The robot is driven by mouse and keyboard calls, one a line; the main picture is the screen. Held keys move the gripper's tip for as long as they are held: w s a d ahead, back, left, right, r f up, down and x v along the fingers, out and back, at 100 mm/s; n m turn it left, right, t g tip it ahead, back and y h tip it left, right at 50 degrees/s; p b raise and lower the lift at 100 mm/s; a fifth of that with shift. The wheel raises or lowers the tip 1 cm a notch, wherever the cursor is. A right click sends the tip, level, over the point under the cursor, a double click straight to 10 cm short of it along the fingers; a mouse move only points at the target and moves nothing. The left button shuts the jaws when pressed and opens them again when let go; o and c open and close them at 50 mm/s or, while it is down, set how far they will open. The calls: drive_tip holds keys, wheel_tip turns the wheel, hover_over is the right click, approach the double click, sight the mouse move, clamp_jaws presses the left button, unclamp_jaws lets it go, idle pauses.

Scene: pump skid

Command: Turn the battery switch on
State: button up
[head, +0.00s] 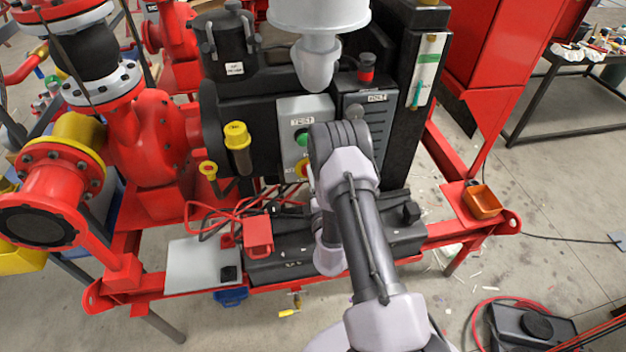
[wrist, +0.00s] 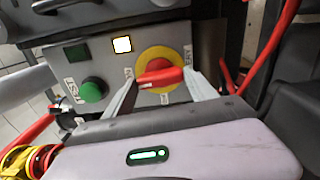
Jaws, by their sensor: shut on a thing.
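The battery switch (wrist: 160,77) is a red handle on a round yellow plate (wrist: 157,56), set in a grey control panel (wrist: 200,38). The handle lies nearly level in the wrist view, its right end slightly higher. My gripper (wrist: 161,80) has one pale finger at each end of the handle and is shut on it. In the head view the yellow and red switch (head: 302,169) shows only partly beside my arm, low on the grey panel (head: 303,107). My fingertips are hidden there.
A green button (wrist: 93,90) sits left of the switch, and a white lit square (wrist: 122,44) is above. Black battery boxes (head: 285,262) and red cables (head: 225,212) lie below the panel. A yellow-capped cylinder (head: 237,136) stands left of it.

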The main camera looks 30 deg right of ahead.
drive_tip(key=shift+r+m, duration=0.1)
drive_tip(key=shift+m, duration=0.4)
drive_tip(key=o, duration=1.4)
drive_tip(key=shift+c, duration=0.2)
